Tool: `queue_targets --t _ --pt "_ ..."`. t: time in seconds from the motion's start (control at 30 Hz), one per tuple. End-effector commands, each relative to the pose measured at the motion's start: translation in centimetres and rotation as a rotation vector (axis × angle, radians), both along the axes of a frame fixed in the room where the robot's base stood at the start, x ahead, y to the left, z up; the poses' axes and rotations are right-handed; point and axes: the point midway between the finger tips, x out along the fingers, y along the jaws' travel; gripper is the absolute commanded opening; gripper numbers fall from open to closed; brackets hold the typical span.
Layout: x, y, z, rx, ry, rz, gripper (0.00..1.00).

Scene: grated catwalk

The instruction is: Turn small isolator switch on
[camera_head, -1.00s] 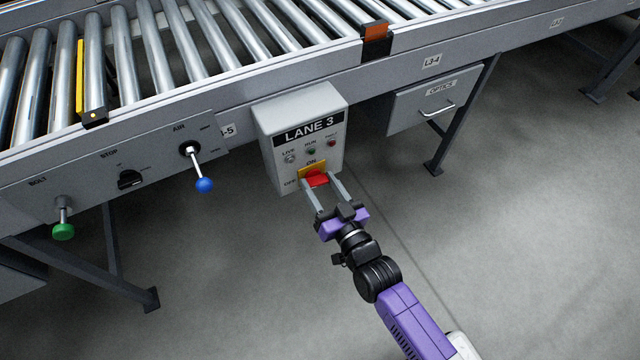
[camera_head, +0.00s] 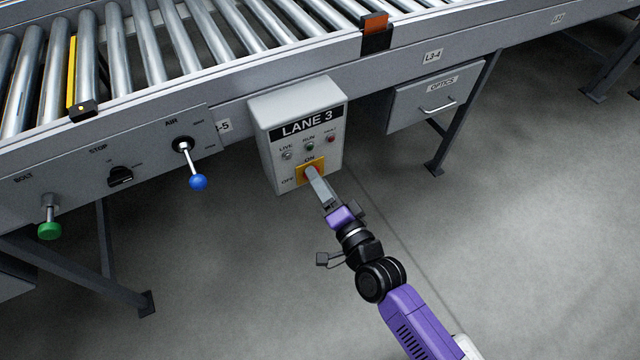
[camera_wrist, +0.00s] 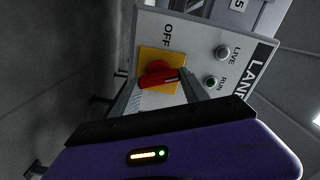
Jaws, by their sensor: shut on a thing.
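The small isolator switch is a red rotary handle (camera_head: 309,173) on a yellow plate (camera_head: 299,175), low on the grey LANE 3 box (camera_head: 337,148). ON is printed above it and OFF to its left. My gripper (camera_head: 313,176) is shut on the handle, the fingers lined up one above the other in the head view. They cover part of the handle and plate.
To the left, a panel carries a blue-knobbed AIR lever (camera_head: 197,182), a black STOP knob (camera_head: 121,176) and a green BOLT knob (camera_head: 49,230). An OPTICS drawer (camera_head: 435,100) hangs to the right. Conveyor rollers run above. The floor around my arm is clear.

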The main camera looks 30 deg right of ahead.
Motion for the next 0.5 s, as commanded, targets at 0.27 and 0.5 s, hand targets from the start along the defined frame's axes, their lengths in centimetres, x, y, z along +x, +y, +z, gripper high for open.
queue_targets --t 0.27,0.5 --pt "-0.06 -0.12 -0.30 0.225 0.001 -0.001 0.12" --pt "-0.06 -0.16 -0.35 0.358 0.002 -0.002 0.12"
